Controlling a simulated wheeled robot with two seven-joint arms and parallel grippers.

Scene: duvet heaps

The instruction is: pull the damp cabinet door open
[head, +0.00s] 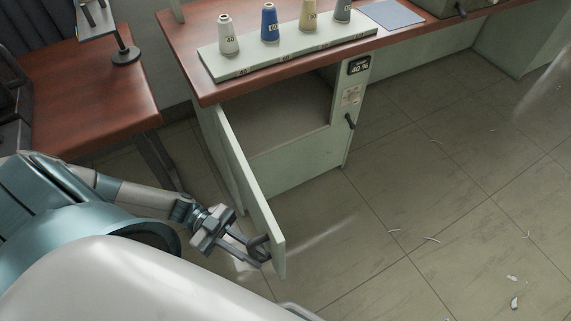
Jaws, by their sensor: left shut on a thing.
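The cabinet door (252,190) is pale green and stands swung out from the cabinet (296,165) under the red-brown bench top. Its dark handle (260,243) is near the free edge. My left gripper (258,252) is shut on the handle, on the door's left side as seen. The cabinet's inside shows as an open, shaded space. My right gripper is not in view.
A rack (235,69) with several thread cones stands on the bench top (200,87). A second table (85,125) with a small stand is at the left, close to my left arm. The tiled floor (430,200) at the right is open, with small white scraps.

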